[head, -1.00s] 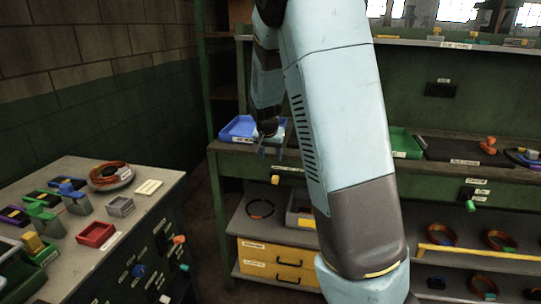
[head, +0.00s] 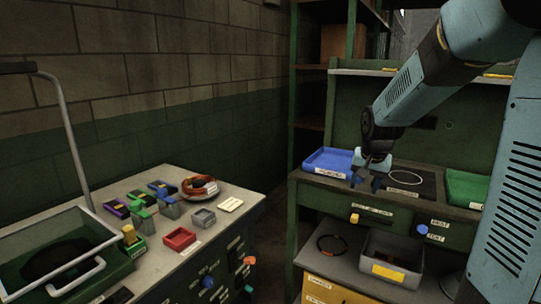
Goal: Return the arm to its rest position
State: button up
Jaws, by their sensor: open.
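My gripper (head: 366,183) hangs at the end of my arm (head: 420,85) on the right of the head view. It points down, with its dark fingers apart and nothing seen between them. It is over the green bench, just right of a blue tray (head: 318,163) and left of a dark mat with a pale ring (head: 406,177). Whether the fingertips touch the bench cannot be told. Part of my arm fills the right edge and hides some of the bench.
A green tray (head: 466,187) sits on the bench at right. A grey bin (head: 391,262) stands on the shelf below. A cart (head: 60,250) is at lower left.

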jog(key=s+a+r+n, duration=0.1)
jog(key=s+r, duration=0.2)
jog(key=s, duration=0.5)
jog(key=s+a+r+n+t, duration=0.1)
jog(key=s+r+n, duration=0.1)
jog(key=s, duration=0.7)
jog(key=s+a+r+n, duration=0.2)
jog(key=s+r, duration=0.1)
jog(key=s, duration=0.6)
jog(key=shift+s+r+y, duration=0.2)
jog(key=shift+r+y, duration=0.1)
